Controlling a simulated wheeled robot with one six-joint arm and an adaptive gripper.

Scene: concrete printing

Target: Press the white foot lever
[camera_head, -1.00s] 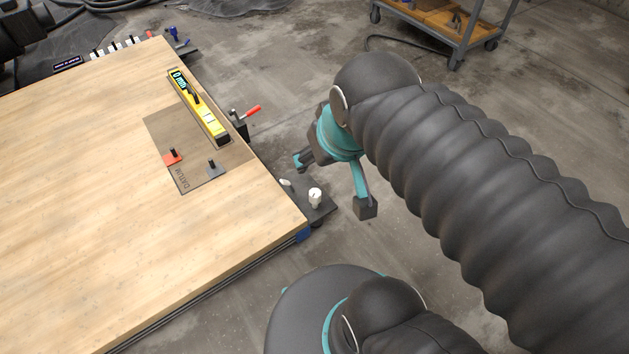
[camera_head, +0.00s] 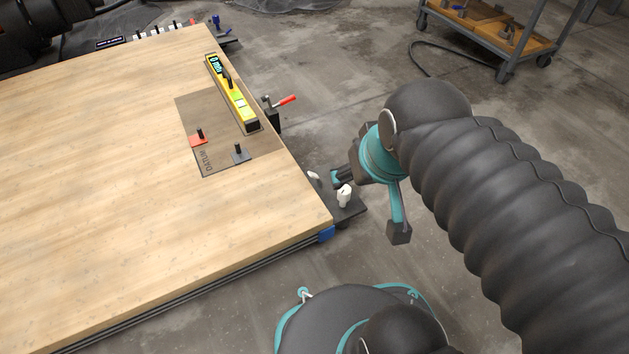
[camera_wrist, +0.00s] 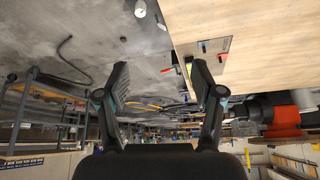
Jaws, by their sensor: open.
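A white knob-like part (camera_head: 345,195) and a smaller white part (camera_head: 313,177) stand on a dark bracket (camera_head: 350,211) at the table's near right corner. I cannot tell for sure which is the foot lever. A white rounded part (camera_wrist: 140,8) shows at the top edge of the wrist view. My gripper (camera_head: 337,178) appears just behind these white parts in the head view, partly hidden by my wrist; contact cannot be told. In the wrist view my gripper (camera_wrist: 160,88) has its two dark fingers wide apart, with nothing between them.
The wooden table (camera_head: 120,190) carries a yellow level (camera_head: 232,93), a dark datum plate (camera_head: 190,115) and red and grey small blocks. A red-handled clamp (camera_head: 282,101) sticks out from its right edge. A cart (camera_head: 495,35) stands at the back right. Concrete floor between is mostly clear.

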